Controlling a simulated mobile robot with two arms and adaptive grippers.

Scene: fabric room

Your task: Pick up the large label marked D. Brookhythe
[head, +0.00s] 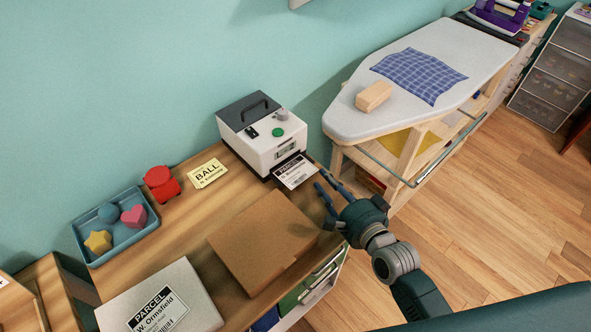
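A white label with a black PARCEL header (294,173) sticks out of the front slot of the label printer (262,133). The name under the header is too small to read surely. My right gripper (326,180) is just right of this label, at the right edge of the wooden table (190,224). Its blue fingers are spread apart with nothing between them, and they look clear of the label. My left gripper is not in view.
A brown cardboard box (262,240) and a white parcel labelled W. Ormsfield (165,305) occupy the table front. A yellow BALL label (208,174), red object (161,184) and blue tray (86,238) lie left. An ironing board (430,75) stands right of the printer.

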